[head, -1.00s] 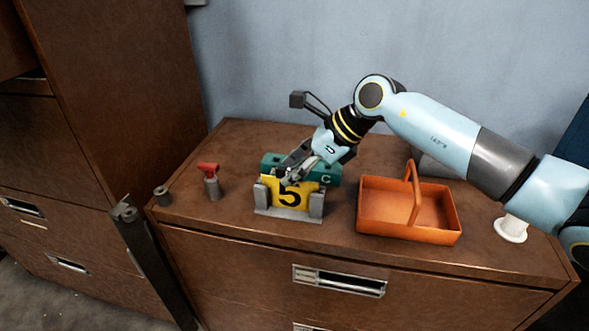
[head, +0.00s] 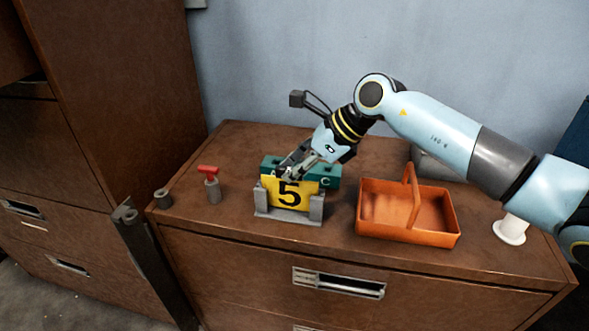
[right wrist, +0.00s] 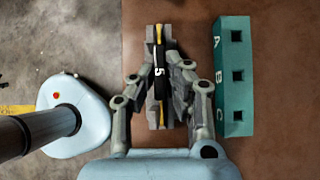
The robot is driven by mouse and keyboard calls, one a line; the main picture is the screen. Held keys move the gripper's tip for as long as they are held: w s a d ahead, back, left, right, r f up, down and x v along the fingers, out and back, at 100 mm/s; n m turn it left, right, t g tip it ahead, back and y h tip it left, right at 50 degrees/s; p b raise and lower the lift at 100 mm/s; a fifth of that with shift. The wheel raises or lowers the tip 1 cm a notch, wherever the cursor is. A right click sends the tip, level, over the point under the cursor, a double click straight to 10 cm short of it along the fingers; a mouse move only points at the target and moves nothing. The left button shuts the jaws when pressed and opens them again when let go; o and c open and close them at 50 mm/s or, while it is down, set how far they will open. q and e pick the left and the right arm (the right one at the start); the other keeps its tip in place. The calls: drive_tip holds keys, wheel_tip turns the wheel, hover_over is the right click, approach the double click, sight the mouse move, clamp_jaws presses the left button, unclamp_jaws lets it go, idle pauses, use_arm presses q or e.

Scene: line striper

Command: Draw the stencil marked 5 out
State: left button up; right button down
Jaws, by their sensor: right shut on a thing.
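The yellow stencil (head: 310,186) with a black 5 stands upright between the two end posts of a grey holder (head: 288,217). My right gripper (head: 291,175) comes down from above and is shut on the top of the stencil. In the right wrist view the stencil (right wrist: 158,70) is seen edge-on between the two fingers (right wrist: 158,88), with the grey holder (right wrist: 154,122) under it. The fingers hide part of the stencil's top edge in the head view. My left gripper is in neither view.
A green block (head: 330,173) with square holes, lettered A, B, C in the right wrist view (right wrist: 232,95), is close behind the holder. An orange basket (head: 408,238) with a handle stands right. A red-topped grey tool (head: 212,188) stands left. A white spool-like piece (head: 510,230) is far right.

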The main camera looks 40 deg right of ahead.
drive_tip(key=shift+r, duration=0.35)
drive_tip(key=shift+r+p, duration=2.95)
drive_tip(key=shift+r, duration=1.05)
